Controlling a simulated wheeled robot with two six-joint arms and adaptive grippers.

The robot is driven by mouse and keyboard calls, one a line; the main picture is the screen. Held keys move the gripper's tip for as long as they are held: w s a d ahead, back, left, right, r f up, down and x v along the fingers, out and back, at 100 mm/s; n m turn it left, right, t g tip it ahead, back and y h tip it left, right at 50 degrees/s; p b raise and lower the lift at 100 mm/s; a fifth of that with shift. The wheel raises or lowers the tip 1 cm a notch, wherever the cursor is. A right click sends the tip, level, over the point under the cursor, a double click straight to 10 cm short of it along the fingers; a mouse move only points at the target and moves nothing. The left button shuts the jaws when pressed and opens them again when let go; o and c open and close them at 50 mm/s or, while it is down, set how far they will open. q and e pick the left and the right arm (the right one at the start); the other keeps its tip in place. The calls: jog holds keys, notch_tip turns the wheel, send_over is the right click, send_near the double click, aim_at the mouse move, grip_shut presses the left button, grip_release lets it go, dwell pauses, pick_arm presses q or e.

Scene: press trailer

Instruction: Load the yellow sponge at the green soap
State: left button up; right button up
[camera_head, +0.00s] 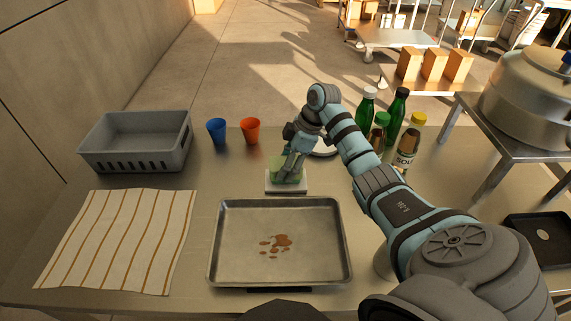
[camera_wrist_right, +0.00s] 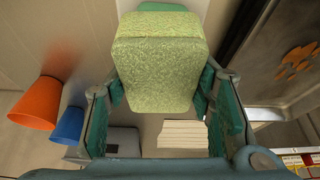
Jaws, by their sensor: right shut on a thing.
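My right gripper (camera_head: 290,168) reaches down over a small white dish (camera_head: 286,188) behind the metal tray. In the right wrist view its fingers (camera_wrist_right: 163,105) are shut on the sponge (camera_wrist_right: 160,65), a speckled yellow-green block. A strip of the green soap (camera_wrist_right: 162,7) shows just past the sponge's far edge, with part of the white dish beside it. In the head view sponge and soap merge into one green patch above the dish, partly hidden by the fingers. I cannot tell whether they touch. My left gripper is not in view.
The metal tray (camera_head: 230,272) with brown stains (camera_head: 275,244) lies in front. A striped towel (camera_head: 120,240) and grey bin (camera_head: 135,160) are at left. Blue (camera_head: 217,131) and orange (camera_head: 250,131) cups stand behind. Several bottles (camera_head: 395,118) stand close to my right arm.

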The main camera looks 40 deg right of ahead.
jog(key=shift+p, duration=0.4)
dwell(0.9)
notch_tip(320, 180, up, 7)
jog(key=p, duration=0.8)
jog(key=shift+r, duration=0.1)
